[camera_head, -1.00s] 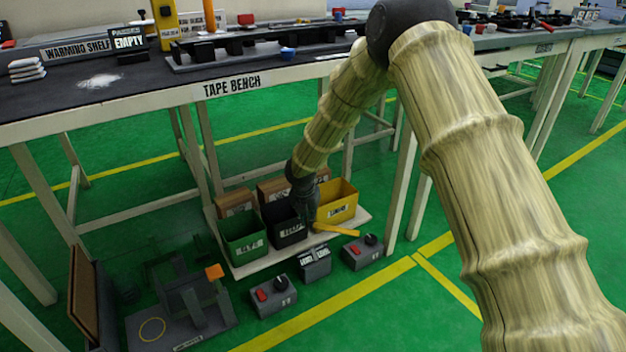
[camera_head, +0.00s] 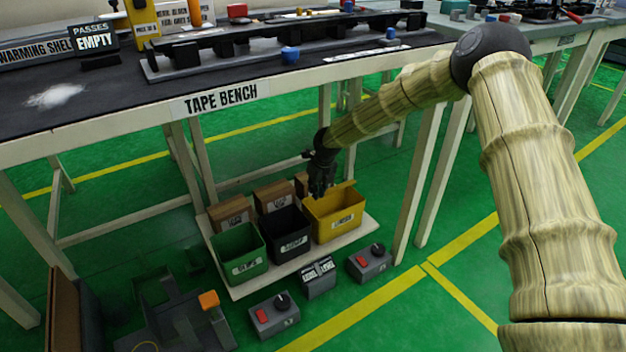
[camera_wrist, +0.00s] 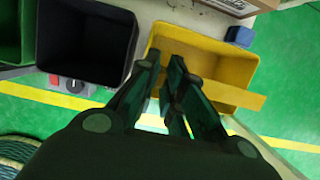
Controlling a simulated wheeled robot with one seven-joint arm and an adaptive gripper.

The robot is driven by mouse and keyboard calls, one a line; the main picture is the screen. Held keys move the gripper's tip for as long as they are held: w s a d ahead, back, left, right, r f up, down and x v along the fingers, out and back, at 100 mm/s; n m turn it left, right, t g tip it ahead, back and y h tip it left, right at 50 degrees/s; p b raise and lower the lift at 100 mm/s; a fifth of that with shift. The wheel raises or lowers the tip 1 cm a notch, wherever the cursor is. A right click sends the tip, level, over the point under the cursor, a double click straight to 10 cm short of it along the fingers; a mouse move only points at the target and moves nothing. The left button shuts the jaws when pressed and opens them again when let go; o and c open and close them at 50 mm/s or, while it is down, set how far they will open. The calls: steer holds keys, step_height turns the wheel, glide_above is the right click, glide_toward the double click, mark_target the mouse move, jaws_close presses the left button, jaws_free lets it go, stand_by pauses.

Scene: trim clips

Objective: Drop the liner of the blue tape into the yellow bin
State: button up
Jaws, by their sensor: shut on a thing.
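The yellow bin (camera_head: 335,222) stands at the right end of a row of bins on a low white board under the bench. My gripper (camera_head: 319,190) points down over the bin's left part, near its rim. In the wrist view my gripper (camera_wrist: 162,64) is shut on a flat yellow strip, the liner (camera_wrist: 238,95). The strip sticks out to the right across the yellow bin's (camera_wrist: 222,66) opening. The fingers hide the gripped part. I cannot make out the blue tape for certain.
A black bin (camera_head: 286,232) and a green bin (camera_head: 238,253) stand left of the yellow one. Brown boxes (camera_head: 274,197) stand behind. Grey control boxes (camera_head: 370,262) sit on the floor in front. The bench edge (camera_head: 290,84) is above, with a leg (camera_head: 418,185) to the right.

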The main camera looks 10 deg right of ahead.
steer(key=shift+w+a, duration=0.1)
steer(key=shift+w, duration=0.3)
steer(key=shift+r+p, duration=0.1)
steer(key=shift+p, duration=0.6)
steer(key=shift+f, duration=2.5)
steer(key=o, duration=0.7)
steer(key=shift+o, duration=0.2)
